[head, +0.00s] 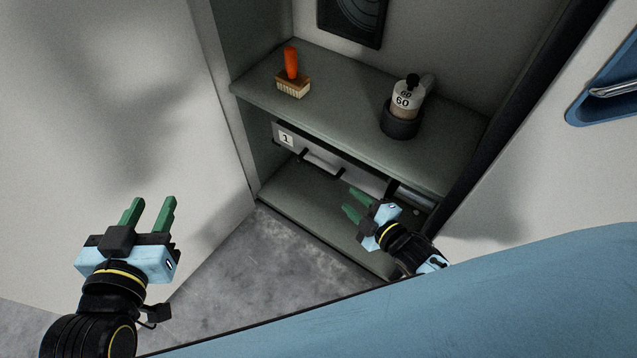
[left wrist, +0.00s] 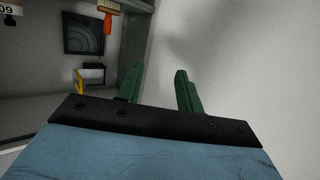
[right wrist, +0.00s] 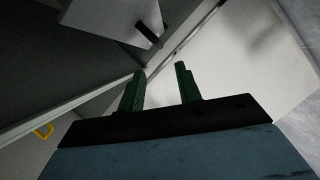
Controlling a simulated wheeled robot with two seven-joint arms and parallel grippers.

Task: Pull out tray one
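Tray one (head: 350,178) is a pale, shallow tray slung under the green-grey shelf, with a label "1" (head: 285,138) at its left end and a dark handle (head: 322,168) on its front. My right gripper (head: 350,203) is open and empty, below and in front of the tray, apart from the handle. In the right wrist view a pale box-like part (right wrist: 105,18) with a dark bar (right wrist: 149,35) shows beyond the fingers; it looks like the tray and its handle. My left gripper (head: 152,203) is open and empty, in front of the pale wall at left.
On the shelf (head: 345,105) stand an orange-handled brush (head: 292,75) and a dark holder (head: 400,122) with a container marked 60. A lower shelf (head: 310,205) is bare. A pale panel (head: 120,100) bounds the left; a blue surface (head: 480,300) fills the lower right.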

